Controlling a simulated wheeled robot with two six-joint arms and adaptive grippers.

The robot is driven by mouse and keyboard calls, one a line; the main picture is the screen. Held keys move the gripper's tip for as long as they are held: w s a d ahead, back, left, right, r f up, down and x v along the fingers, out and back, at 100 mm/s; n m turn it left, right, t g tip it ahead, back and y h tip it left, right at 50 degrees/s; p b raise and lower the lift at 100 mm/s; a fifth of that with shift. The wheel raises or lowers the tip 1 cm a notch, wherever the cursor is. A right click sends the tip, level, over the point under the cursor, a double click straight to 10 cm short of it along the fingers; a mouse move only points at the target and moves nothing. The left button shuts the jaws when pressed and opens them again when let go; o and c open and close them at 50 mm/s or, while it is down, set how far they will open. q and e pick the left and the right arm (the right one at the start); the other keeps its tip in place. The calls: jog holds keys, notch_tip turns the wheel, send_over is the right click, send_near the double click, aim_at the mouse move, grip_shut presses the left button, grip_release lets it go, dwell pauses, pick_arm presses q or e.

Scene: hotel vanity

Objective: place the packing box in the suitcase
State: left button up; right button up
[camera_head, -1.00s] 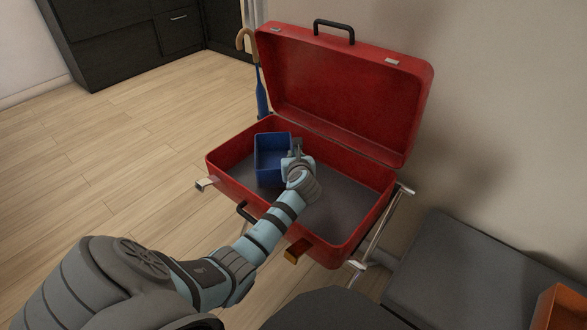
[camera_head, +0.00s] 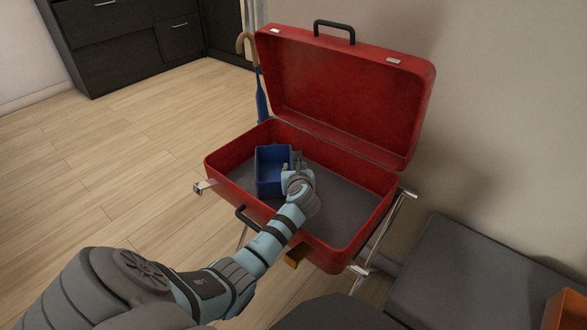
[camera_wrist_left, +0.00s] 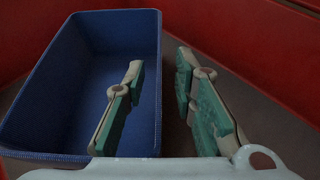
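The packing box (camera_head: 268,178) is a blue open-topped box inside the red suitcase (camera_head: 225,182), toward its left side. It appears to sit on the suitcase's grey floor, and its inside looks empty. The suitcase's lid is up. My left gripper (camera_head: 293,166) is at the box's right wall. In the left wrist view the blue box (camera_wrist_left: 60,75) fills the left side. The left gripper (camera_wrist_left: 160,62) is open there, one finger inside the box and one outside, with gaps to the wall between them. My right gripper is not in view.
The suitcase rests on a metal-legged stand (camera_head: 385,232). A blue umbrella (camera_head: 261,98) with a curved handle stands behind it. A grey bench (camera_head: 460,280) and an orange object (camera_head: 567,310) are at the lower right. The suitcase floor right of the box is clear.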

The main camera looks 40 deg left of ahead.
pick_arm(q)
jog(key=shift+r, duration=0.1)
jog(key=shift+s+d+r, duration=0.15)
jog(key=p+v, duration=0.4)
jog(key=v, duration=0.1)
jog(key=shift+s+d+r, duration=0.2)
jog(key=shift+r, duration=0.1)
jog(key=p+v, duration=0.1)
jog(key=v, duration=0.2)
jog(key=p+v, duration=0.2)
jog(key=shift+s+d+f, duration=0.1)
jog(key=shift+s+d, duration=0.25)
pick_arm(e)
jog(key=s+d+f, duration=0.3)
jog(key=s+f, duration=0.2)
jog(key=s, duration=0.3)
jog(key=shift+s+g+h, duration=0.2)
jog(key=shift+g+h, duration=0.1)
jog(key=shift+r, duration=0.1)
